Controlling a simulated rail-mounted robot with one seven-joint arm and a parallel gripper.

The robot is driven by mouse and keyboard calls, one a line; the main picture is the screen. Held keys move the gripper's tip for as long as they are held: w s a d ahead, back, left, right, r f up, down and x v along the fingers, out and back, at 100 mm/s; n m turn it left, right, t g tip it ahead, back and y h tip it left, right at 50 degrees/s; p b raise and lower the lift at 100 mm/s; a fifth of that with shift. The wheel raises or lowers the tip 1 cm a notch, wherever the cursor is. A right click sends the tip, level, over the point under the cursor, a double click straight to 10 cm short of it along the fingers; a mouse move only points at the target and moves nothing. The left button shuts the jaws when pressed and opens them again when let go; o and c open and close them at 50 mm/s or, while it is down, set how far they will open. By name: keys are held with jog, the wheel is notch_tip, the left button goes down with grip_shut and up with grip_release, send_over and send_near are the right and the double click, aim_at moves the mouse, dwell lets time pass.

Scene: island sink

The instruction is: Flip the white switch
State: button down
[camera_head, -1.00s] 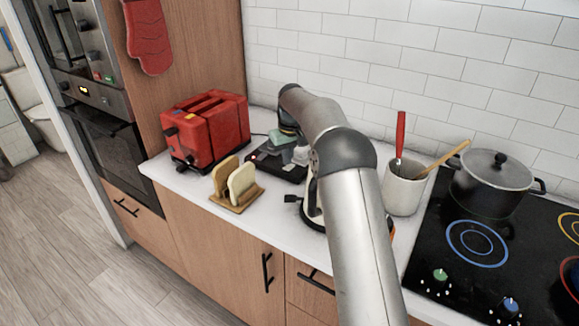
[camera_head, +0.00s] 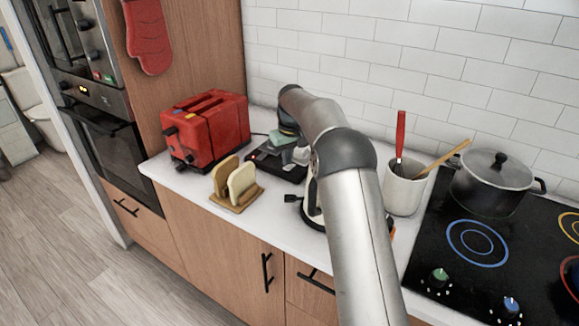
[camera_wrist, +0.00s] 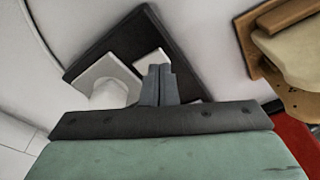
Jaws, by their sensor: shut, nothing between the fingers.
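The white switch (camera_wrist: 106,84) shows in the wrist view as a pale block with a rounded piece, on a dark square base (camera_wrist: 90,45). Another white part (camera_wrist: 152,59) of it shows behind my fingers. My gripper (camera_wrist: 159,68) is shut and empty, with its fingertips over the base, just right of the rounded white piece. Whether they touch it I cannot tell. In the head view the black base (camera_head: 262,160) with a small red light lies on the counter, and my green-bodied gripper is above it. My gripper and wrist partly hide the switch there.
A red toaster (camera_head: 205,130) stands left of the base, and a wooden rack with toast (camera_head: 240,183) in front of it. A white utensil cup (camera_head: 403,190) and a pot (camera_head: 493,185) on the black hob stand right. The tiled wall is close behind.

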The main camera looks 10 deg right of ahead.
aim_at(287, 168)
jog(key=shift+f+b, duration=0.3)
jog(key=shift+f, duration=0.4)
dwell(0.3)
notch_tip(287, 168, up, 7)
jog(key=p, duration=0.6)
dwell(0.4)
